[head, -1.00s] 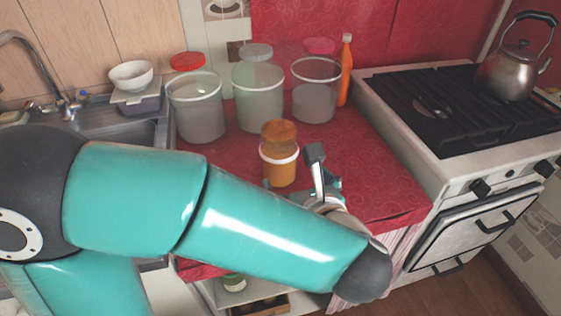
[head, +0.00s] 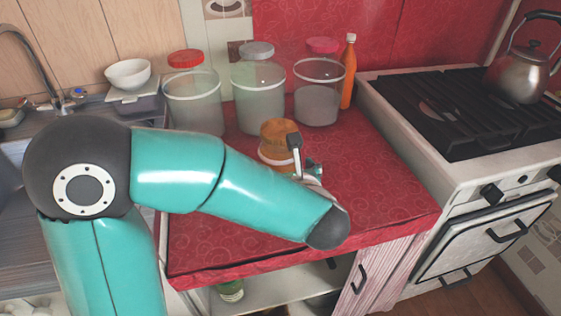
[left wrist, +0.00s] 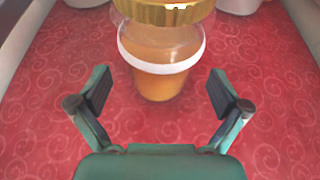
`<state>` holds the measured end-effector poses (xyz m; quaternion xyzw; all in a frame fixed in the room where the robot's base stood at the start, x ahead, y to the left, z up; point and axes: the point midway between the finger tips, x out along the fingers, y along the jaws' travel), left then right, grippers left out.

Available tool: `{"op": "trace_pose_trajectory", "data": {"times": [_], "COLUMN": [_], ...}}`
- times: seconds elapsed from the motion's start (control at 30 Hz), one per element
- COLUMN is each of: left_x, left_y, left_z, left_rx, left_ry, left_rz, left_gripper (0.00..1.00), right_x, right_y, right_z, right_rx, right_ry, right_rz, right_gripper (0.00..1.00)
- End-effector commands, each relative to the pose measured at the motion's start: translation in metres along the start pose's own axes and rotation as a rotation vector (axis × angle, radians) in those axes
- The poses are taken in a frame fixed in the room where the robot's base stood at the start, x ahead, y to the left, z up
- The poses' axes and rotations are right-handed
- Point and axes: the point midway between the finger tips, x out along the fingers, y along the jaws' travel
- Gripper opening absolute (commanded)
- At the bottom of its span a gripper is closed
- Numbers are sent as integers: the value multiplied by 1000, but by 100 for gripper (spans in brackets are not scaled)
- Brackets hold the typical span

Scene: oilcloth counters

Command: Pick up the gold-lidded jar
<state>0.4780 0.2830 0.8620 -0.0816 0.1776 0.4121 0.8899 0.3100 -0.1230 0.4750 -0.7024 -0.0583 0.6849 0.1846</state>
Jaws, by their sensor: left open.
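The gold-lidded jar (head: 275,154) stands upright on the red oilcloth counter, in front of the large clear canisters. In the head view my left arm hides its lower part. In the left wrist view the jar (left wrist: 160,60) shows orange contents, a white band and a gold lid at the top edge. My left gripper (head: 303,155) is beside the jar on its near right side in the head view. In the left wrist view its two fingers (left wrist: 160,92) are spread wide, with the jar straight ahead between and beyond them. My right gripper is not seen.
Large clear canisters with red (head: 192,98), grey (head: 257,92) and pink (head: 319,90) lids stand behind the jar, with an orange bottle (head: 348,72) beside them. A stove (head: 445,110) is right, a sink left. The counter's right front (head: 385,190) is clear.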

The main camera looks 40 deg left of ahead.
Motion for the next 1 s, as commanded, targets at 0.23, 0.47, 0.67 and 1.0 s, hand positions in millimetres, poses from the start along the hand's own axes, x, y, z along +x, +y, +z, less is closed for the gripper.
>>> {"op": "trace_pose_trajectory", "data": {"times": [0.23, 0.47, 0.67, 1.0], "left_x": [17, 49, 58, 57], "left_y": [1, 1, 1, 1], "left_z": [2, 4, 4, 4], "left_rx": [-1, -2, -1, -1], "left_ry": [0, 2, 2, 1], "left_rz": [3, 4, -1, 0], "left_gripper": [100, 100, 100, 67], "right_x": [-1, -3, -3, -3], "right_y": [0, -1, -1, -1], "right_z": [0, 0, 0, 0], "right_rx": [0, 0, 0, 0], "right_ry": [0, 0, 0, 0], "right_rz": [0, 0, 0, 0], "right_gripper": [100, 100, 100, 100]}}
